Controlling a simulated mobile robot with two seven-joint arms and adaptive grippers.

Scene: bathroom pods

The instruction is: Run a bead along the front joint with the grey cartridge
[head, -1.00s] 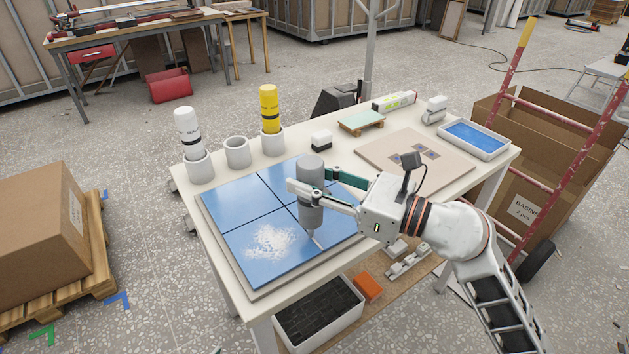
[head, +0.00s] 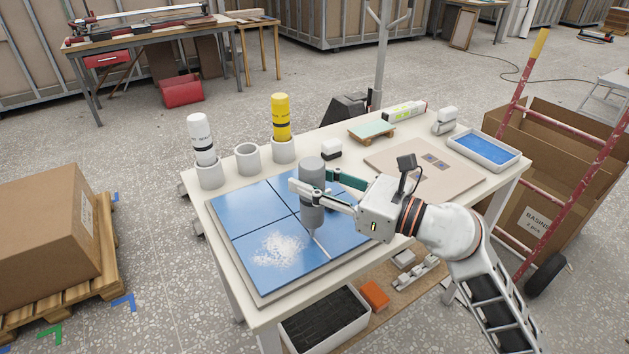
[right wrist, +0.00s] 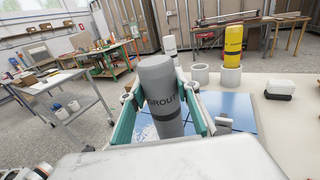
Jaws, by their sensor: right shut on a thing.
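The grey cartridge (head: 312,190) is upright, nozzle end down, over the blue tiled panel (head: 252,205) on the table. My right gripper (head: 311,189) is shut around its body. In the right wrist view the cartridge (right wrist: 161,97) reads "GROUT" and stands between the two fingers. A thin pale streak (head: 322,248) runs from below the cartridge along the front joint to near the panel's front edge; how much is nozzle and how much is bead I cannot tell. The nozzle tip is not clear. My left gripper is not in view.
A white cartridge (head: 201,140) and a yellow cartridge (head: 281,118) stand in holders, with an empty holder (head: 247,158) between them. White powder (head: 278,248) lies on the front-left tile. A beige board (head: 452,178) and a blue-filled tray (head: 483,149) are on the right.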

